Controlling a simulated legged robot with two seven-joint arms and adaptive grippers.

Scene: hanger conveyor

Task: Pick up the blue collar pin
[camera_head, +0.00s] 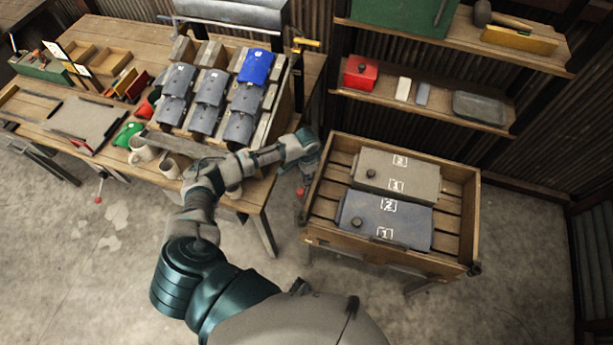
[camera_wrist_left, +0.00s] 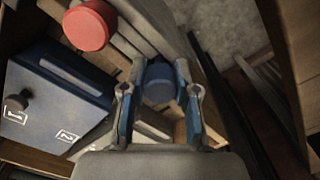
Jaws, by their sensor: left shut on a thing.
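My left gripper (camera_head: 309,165) is at the left end of the wooden crate (camera_head: 453,262). In the left wrist view, the left gripper (camera_wrist_left: 160,88) has its two fingers on either side of a round blue-grey head, which I take to be the blue collar pin (camera_wrist_left: 160,82), and is shut on it. The lower part of the pin is hidden, and I cannot tell whether it is still seated. The pin is not clear in the head view. A red round knob (camera_wrist_left: 88,26) is close by; a red knob (camera_head: 300,192) also shows beside the crate's left end in the head view. My right gripper is out of view.
The crate holds a grey-green box (camera_head: 375,165) and a blue box (camera_head: 365,215), marked 1 and 2; the blue box (camera_wrist_left: 50,95) is left of the fingers in the wrist view. A workbench (camera_head: 255,200) with mugs and a sloped rack stands left. Shelves (camera_head: 440,110) are behind.

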